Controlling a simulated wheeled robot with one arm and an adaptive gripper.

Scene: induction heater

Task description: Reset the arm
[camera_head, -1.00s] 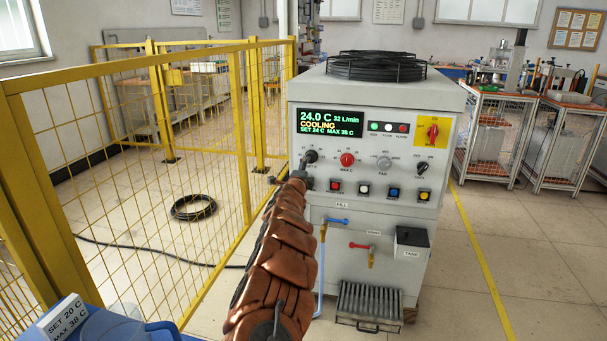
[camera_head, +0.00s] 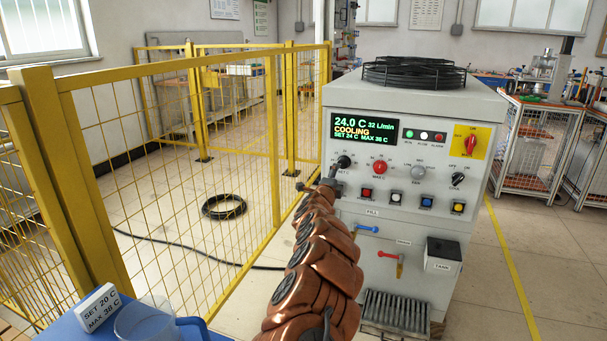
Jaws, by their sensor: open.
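The white chiller cabinet (camera_head: 456,108) stands right of centre. Its display (camera_head: 364,134) reads 24.0 C, 32 L/min, COOLING, SET 24 C, MAX 38 C. My brown-sleeved arm reaches up from the bottom to the panel's left side. My gripper (camera_head: 332,182) is small in view, open, just below and left of the black set knob (camera_head: 344,162). I cannot tell whether it touches the knob. A white card (camera_head: 98,308) at lower left reads SET 20 C, MAX 38 C.
A yellow mesh fence (camera_head: 170,75) runs along the left. A clear jug (camera_head: 146,322) stands by the card. A black cable coil (camera_head: 224,207) lies on the floor behind the fence. Wheeled workbenches (camera_head: 536,152) stand at right, with open floor before them.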

